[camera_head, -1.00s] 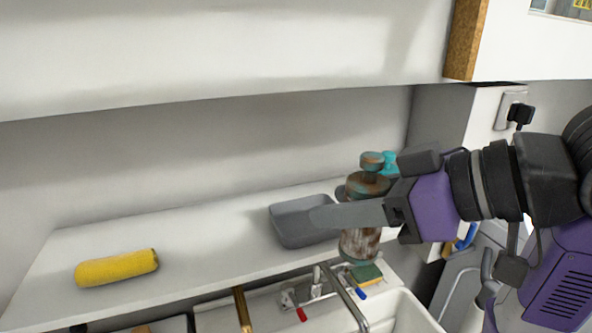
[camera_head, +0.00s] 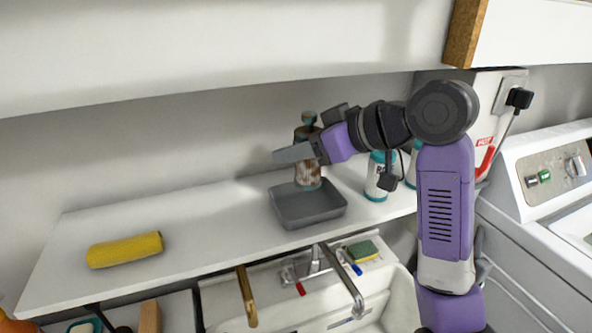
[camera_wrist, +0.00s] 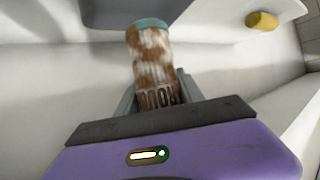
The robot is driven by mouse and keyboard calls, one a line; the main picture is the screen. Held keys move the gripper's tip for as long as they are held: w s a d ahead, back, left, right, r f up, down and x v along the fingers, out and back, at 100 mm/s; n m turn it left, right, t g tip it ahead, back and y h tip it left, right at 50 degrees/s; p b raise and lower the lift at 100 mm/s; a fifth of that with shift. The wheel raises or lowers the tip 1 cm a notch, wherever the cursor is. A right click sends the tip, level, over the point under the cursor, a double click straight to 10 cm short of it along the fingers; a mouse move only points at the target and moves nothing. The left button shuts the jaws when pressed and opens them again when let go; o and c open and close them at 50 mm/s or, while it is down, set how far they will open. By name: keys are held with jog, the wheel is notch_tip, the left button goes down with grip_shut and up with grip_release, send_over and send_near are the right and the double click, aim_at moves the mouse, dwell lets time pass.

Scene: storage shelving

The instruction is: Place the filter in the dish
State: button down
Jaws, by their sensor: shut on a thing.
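The filter (camera_head: 308,174) is a rusty brown, upright cylinder with teal ends. My gripper (camera_head: 297,152) is shut on its middle, with a grey finger across its front. The filter's lower end overlaps the back part of the dish (camera_head: 310,216) in the head view; whether it touches the dish I cannot tell. The dish is a shallow, empty grey rectangular tray on the white shelf. In the wrist view the filter (camera_wrist: 152,58) stands out between the fingers, its teal end towards a dark grey shape that looks like the dish (camera_wrist: 105,14).
A yellow roll (camera_head: 125,250) lies at the left of the white shelf (camera_head: 215,222). White and teal bottles (camera_head: 379,178) stand right of the dish. A sink with a faucet (camera_head: 315,262) and a sponge (camera_head: 362,251) is in front. An overhead cabinet (camera_head: 220,50) hangs above. The shelf between roll and dish is clear.

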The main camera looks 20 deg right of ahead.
aim_at(298, 172)
notch_tip(298, 172, down, 5)
jog(key=shift+f, duration=0.1)
jog(key=shift+w+f, duration=0.1)
jog(key=shift+w, duration=0.05)
jog(key=shift+f, duration=0.2)
jog(key=c, duration=0.7)
grip_release()
jog(key=shift+c, duration=0.2)
jog(key=shift+d+r, duration=0.15)
jog(key=shift+r, duration=0.2)
jog(key=v, duration=1.1)
jog(key=shift+s, duration=0.4)
